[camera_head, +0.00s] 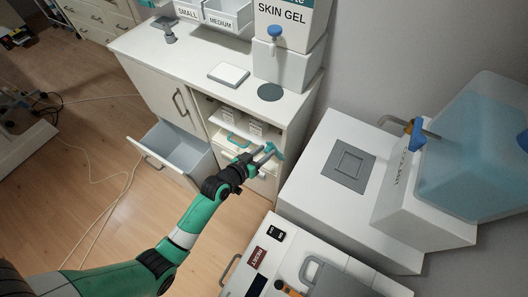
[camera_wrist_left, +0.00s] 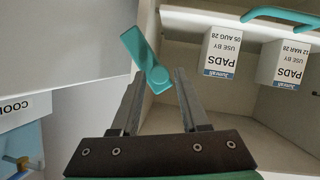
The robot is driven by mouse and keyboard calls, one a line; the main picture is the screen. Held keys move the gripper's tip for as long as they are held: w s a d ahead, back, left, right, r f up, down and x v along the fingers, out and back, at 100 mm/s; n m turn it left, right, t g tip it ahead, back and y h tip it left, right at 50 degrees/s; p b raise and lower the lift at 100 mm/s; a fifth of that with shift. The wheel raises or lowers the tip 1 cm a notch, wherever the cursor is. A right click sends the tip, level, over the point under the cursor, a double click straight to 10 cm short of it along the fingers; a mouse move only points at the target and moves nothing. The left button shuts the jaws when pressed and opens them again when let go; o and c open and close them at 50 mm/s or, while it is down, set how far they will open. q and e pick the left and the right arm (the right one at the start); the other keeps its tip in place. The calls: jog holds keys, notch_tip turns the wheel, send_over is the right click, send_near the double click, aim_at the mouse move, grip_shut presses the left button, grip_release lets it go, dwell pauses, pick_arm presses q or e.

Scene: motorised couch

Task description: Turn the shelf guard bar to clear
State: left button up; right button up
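My right gripper is not in view.
White PADS boxes (camera_wrist_left: 220,53) stand on the shelf. An open drawer (camera_head: 177,150) sticks out at the cabinet's left. Cables lie on the floor.

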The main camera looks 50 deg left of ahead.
pick_arm(q)
grip_shut()
dwell(1.1)
